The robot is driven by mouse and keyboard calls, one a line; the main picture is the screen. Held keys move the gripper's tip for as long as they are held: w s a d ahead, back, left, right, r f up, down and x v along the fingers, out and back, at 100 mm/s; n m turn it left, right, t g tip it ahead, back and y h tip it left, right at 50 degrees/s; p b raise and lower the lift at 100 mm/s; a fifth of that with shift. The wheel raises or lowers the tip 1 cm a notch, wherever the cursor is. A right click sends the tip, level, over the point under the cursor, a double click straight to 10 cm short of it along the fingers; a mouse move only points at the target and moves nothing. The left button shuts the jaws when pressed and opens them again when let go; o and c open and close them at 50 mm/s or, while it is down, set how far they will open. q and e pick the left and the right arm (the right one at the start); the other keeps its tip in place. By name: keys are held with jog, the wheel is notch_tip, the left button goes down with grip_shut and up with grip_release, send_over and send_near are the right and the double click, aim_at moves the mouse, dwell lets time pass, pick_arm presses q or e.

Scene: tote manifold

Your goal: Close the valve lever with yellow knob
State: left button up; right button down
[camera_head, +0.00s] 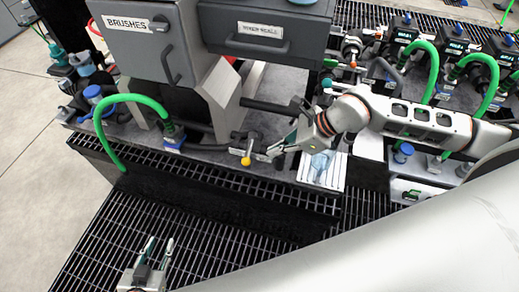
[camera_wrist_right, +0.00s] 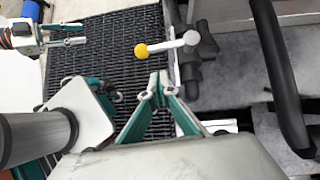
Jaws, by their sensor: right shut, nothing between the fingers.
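The valve lever is a pale rod with a yellow knob (camera_head: 246,161) at its end, at the front edge of the bench in the head view. In the right wrist view the yellow knob (camera_wrist_right: 140,50) points left from the dark valve body (camera_wrist_right: 199,46), out over the black grating. My right gripper (camera_head: 270,152) is just right of the lever. Its tips also show in the right wrist view (camera_wrist_right: 159,80), shut and empty, below the knob and apart from it. My left gripper (camera_head: 158,243) is open and empty over the grating, far from the lever.
A grey cabinet marked BRUSHES (camera_head: 140,45) stands behind the valve. A green hose (camera_head: 130,98) arches at the left. A white ribbed tray (camera_head: 323,171) lies under my right wrist. A black bar (camera_wrist_right: 275,70) stands right of the valve. The front grating (camera_head: 180,225) is clear.

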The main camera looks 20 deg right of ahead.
aim_at(250, 148)
jog(key=shift+w+a+f+p, duration=0.1)
jog(key=shift+w+a+f, duration=0.25)
jog(key=shift+a, duration=0.35)
jog(key=shift+w+a+f+p, duration=0.1)
jog(key=shift+w+a+f, duration=0.25)
jog(key=shift+a, duration=0.3)
jog(key=shift+w+a+f+p, duration=0.1)
jog(key=shift+w+a+f, duration=0.15)
jog(key=shift+w+a, duration=0.35)
jog(key=shift+s+a, duration=0.15)
